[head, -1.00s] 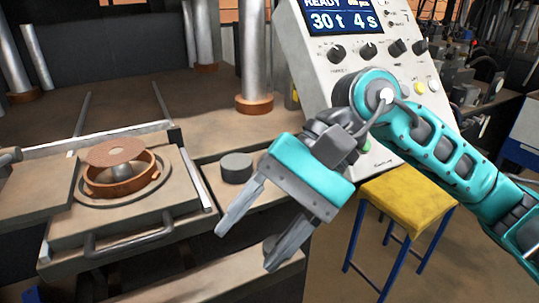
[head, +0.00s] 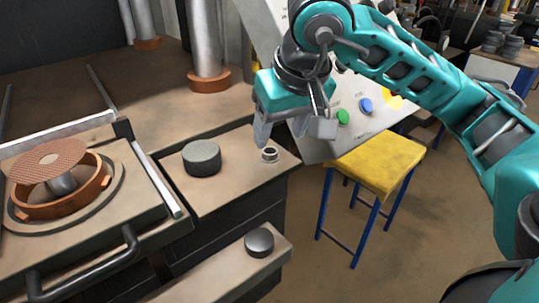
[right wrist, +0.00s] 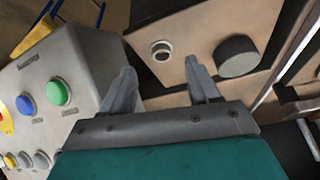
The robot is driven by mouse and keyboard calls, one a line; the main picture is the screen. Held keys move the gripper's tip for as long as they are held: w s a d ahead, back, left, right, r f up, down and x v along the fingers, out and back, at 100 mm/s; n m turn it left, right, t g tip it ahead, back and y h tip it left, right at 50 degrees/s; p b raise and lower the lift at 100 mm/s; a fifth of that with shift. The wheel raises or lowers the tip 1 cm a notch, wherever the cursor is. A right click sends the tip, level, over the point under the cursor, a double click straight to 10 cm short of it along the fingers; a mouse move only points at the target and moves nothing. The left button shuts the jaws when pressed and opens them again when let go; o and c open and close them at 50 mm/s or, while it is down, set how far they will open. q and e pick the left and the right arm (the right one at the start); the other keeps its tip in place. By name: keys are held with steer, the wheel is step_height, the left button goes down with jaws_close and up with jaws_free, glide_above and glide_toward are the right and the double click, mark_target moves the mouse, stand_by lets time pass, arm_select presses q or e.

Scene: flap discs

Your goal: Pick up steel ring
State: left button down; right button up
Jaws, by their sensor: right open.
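The steel ring (head: 269,154) is a small, short metal ring lying flat near the right corner of the brown side shelf (head: 232,190). It also shows whole in the right wrist view (right wrist: 160,50), just beyond the gap between the fingertips. My right gripper (head: 291,138) is open and empty, pointing down above the shelf's right corner. In the right wrist view its two fingers (right wrist: 160,68) are spread on either side of the line to the ring, not touching it. My left gripper is not in view.
A dark grey cylinder (head: 202,159) stands left of the ring. The control box (head: 345,140) with green and blue buttons is close to the right of the gripper. A dark round knob (head: 259,242) sits on a lower ledge. A yellow stool (head: 374,163) stands right.

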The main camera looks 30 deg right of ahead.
mark_target(271, 152)
steer(key=x, duration=0.5)
steer(key=shift+w+f, duration=0.3)
steer(key=shift+w, duration=0.05)
steer(key=c, duration=1.1)
